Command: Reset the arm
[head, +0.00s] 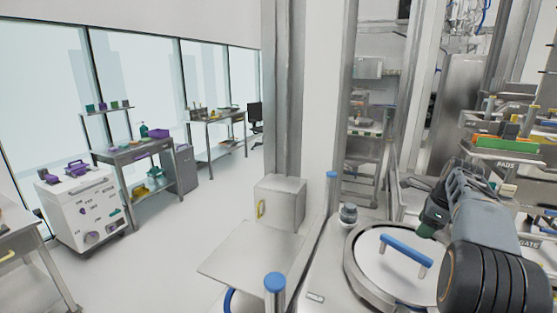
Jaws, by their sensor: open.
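My arm comes in at the right of the head view, grey with a large black ringed joint. It folds upward and over, and its far end hangs over a round metal lid. My gripper (430,224) is at that end, dark and small, and its fingers are hard to make out. It is open, and I see nothing held in it. The round lid (375,268) has a blue bar handle (406,249) on two posts. The gripper is above and behind the handle and looks apart from it.
A flat metal shelf (240,270) with a grey box (280,203) is left of the lid. Blue-capped posts (275,285) stand near it. A rack with green and orange bins (505,143) is at the right. Open floor (185,235) lies left, before benches and a white cart (85,208).

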